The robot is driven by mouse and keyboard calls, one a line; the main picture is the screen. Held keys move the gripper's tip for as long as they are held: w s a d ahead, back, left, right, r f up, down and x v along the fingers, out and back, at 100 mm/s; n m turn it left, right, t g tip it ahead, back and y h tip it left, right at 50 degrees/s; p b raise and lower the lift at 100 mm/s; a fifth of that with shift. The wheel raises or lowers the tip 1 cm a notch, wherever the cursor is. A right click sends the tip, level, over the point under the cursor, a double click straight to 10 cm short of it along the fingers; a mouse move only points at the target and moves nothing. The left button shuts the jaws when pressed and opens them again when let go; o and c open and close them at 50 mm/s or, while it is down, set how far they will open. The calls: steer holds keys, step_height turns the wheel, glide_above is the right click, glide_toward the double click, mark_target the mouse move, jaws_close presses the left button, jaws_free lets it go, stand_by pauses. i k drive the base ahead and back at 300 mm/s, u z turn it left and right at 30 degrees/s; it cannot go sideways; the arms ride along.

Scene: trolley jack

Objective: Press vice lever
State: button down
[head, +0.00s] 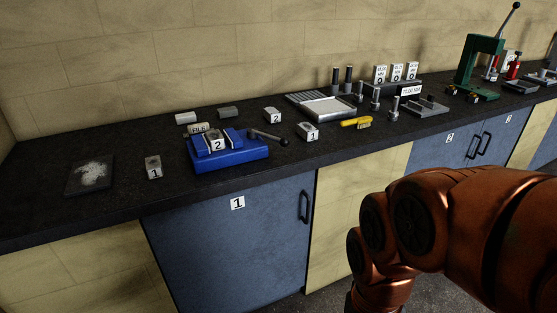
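A blue vice (232,158) sits on the dark worktop left of the middle, above the blue cabinet door labelled 1. A grey block labelled 2 (216,143) sits between its jaws; whether it is clamped I cannot tell. The vice lever (268,136) is a dark bar with a round knob, sticking out to the right from the vice. My orange arm fills the lower right, well apart from the vice and lever. My gripper is not in view.
Small blocks labelled 1 (154,168), 1 (308,131) and 2 (272,116) stand around the vice. A dark square plate with pale powder (91,175) lies at left. A yellow tool (356,122) lies right. A green press (478,65) stands far right.

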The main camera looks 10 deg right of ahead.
mark_target(268, 136)
steer(key=u, duration=0.55)
steer(key=i, duration=0.85)
steer(key=u, duration=0.6)
